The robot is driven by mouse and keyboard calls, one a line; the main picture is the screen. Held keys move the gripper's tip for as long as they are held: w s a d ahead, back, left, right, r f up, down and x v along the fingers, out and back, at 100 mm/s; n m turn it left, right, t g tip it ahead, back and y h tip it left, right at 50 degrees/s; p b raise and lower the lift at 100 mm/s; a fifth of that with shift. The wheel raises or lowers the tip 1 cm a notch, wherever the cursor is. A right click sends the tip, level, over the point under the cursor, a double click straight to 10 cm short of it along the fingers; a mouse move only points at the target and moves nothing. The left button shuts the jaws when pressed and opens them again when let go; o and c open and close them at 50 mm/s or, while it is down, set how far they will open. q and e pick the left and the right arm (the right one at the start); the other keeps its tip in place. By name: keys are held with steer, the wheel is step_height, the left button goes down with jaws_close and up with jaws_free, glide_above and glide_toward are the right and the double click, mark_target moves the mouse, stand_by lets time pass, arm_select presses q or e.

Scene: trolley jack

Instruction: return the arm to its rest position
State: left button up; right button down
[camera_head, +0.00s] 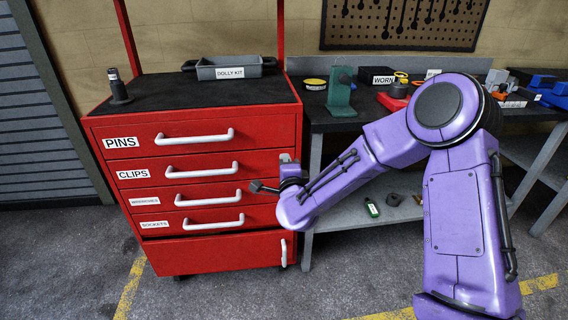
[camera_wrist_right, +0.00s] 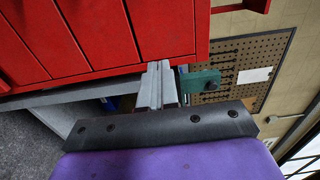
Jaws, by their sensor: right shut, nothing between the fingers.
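My right arm (camera_head: 462,210) is purple and reaches in from the right, bent at a high elbow. Its forearm slopes down to the left. My right gripper (camera_head: 287,160) is in front of the red cabinet's right edge, near the drawer handles. Its pale fingers are together and empty; they also show in the right wrist view (camera_wrist_right: 157,88), beyond a dark bar. I cannot tell whether they touch the cabinet. My left gripper is not in view.
The red cabinet (camera_head: 205,257) has labelled drawers with pale handles. A grey tray (camera_head: 230,68) and a dark post (camera_head: 118,88) stand on top. The workbench (camera_head: 335,122) stands behind my arm, holding a green tool (camera_head: 340,93). Floor is clear before the cabinet.

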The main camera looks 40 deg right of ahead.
steer(key=s+a+f+n+g+y+p, duration=0.2)
steer(key=s+a+f+n+g, duration=0.15)
steer(key=s+f+n, duration=0.4)
steer(key=s+a+f+n+g+y+p, duration=0.4)
steer(key=s+f, duration=0.4)
steer(key=f, duration=0.5)
steer(key=s+f+n+g+p, duration=0.1)
steer(key=s+f, duration=0.3)
steer(key=s, duration=0.6)
steer(key=s+a+f+n+g+h+p, duration=0.1)
steer(key=s+f+n+g, duration=0.2)
steer(key=s, duration=0.8)
steer(key=shift+f+n+g, duration=0.35)
steer(key=shift+n+g, duration=0.2)
steer(key=shift+n, duration=0.1)
steer(key=shift+s, duration=0.1)
